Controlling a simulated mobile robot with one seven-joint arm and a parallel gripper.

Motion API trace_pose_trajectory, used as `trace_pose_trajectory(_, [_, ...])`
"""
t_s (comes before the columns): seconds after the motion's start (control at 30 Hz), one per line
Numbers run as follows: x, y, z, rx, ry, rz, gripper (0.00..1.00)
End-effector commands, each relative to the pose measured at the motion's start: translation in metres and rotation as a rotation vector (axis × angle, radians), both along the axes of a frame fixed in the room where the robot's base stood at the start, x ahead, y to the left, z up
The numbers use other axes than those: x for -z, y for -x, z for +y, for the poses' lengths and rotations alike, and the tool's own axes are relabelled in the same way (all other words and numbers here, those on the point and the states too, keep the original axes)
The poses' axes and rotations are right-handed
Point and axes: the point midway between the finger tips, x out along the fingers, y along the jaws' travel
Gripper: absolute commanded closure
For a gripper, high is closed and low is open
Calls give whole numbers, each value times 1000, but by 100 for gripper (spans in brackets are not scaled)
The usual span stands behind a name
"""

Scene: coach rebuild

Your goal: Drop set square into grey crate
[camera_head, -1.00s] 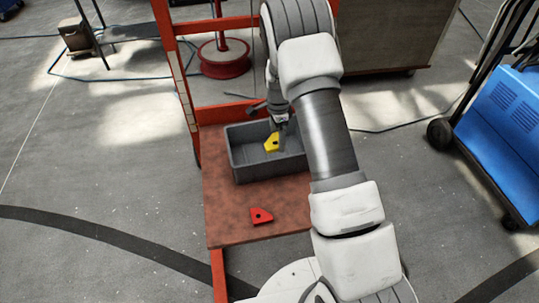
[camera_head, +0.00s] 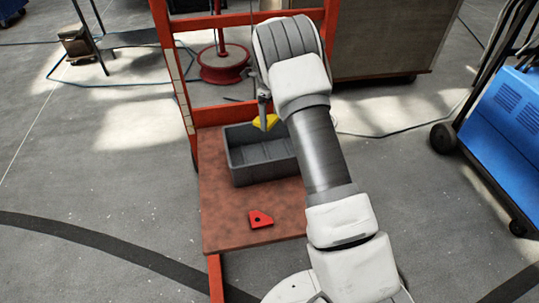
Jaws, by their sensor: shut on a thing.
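A yellow set square (camera_head: 268,122), a flat angular plate, is held by my gripper (camera_head: 263,116). It appears raised above the crate and overlaps the crate's far rim in the picture. The fingers are small and partly hidden by my wrist and the plate. The grey crate (camera_head: 232,160) is open-topped and stands on a brown board; its visible inside looks empty. My arm hides its right end.
A red angular plate (camera_head: 260,219) with a hole lies on the brown board (camera_head: 222,215) in front of the crate. Red frame posts (camera_head: 176,75) rise behind and left of the crate. A blue machine (camera_head: 505,120) on wheels stands at the right.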

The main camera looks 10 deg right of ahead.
Motion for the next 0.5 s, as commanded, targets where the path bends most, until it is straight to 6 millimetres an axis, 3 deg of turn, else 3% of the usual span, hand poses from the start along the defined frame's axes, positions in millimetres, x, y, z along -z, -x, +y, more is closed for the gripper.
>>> trace_pose_trajectory(0.03, [12, 0, 0, 0, 0, 0, 74])
trace_pose_trajectory(0.2, [31, 0, 0, 0, 0, 0, 74])
trace_pose_trajectory(0.5, [37, 0, 0, -1, 1, -1, 74])
